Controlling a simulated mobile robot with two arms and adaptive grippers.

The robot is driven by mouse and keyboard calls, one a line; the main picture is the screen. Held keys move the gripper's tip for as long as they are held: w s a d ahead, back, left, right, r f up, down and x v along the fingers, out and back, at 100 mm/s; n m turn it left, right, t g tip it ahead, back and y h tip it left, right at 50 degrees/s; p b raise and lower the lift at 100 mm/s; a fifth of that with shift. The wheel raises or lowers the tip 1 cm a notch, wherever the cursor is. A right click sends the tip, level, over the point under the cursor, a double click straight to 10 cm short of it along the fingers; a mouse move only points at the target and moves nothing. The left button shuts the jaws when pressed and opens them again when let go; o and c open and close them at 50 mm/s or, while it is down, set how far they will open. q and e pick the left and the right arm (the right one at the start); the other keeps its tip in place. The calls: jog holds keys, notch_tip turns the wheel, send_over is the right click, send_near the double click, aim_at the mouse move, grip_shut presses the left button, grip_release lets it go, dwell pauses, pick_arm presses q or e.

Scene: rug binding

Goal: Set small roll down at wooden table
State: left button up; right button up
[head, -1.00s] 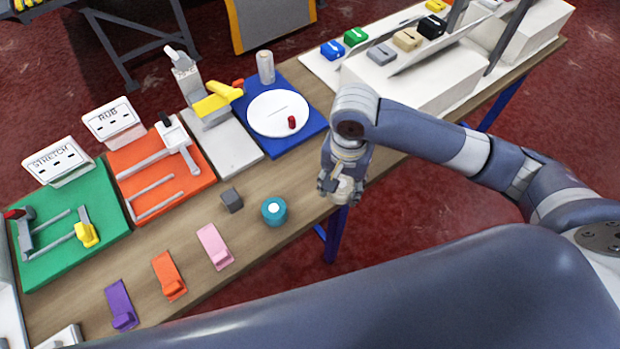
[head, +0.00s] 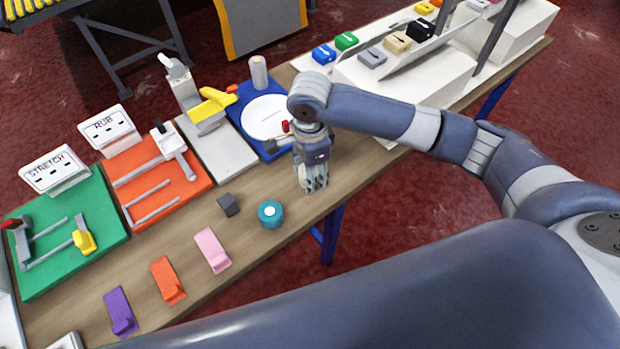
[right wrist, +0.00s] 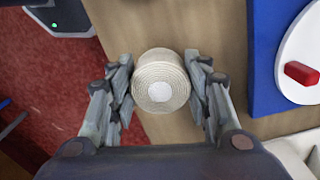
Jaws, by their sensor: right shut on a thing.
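The small roll (right wrist: 163,70) is a cream, wound roll with a pale round core. In the right wrist view it sits between the two fingers of my right gripper (right wrist: 160,95), which is shut on it. In the head view my right gripper (head: 314,184) points down over the right part of the wooden table (head: 262,243), and the roll is mostly hidden by the fingers. I cannot tell whether the roll touches the table top. My left gripper is not in view.
A teal roll (head: 270,213) and a dark grey block (head: 228,205) stand left of my right gripper. A blue board (head: 245,98) with a white disc (head: 262,118) lies behind it. Pink (head: 212,250), orange (head: 168,281) and purple (head: 121,313) pieces lie along the front. Bare wood surrounds the gripper.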

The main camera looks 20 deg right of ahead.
jog(key=shift+f, duration=1.85)
jog(key=o, duration=1.1)
jog(key=shift+f, duration=0.1)
notch_tip(320, 180, up, 12)
jog(key=shift+r+b, duration=0.15)
jog(key=shift+b, duration=0.3)
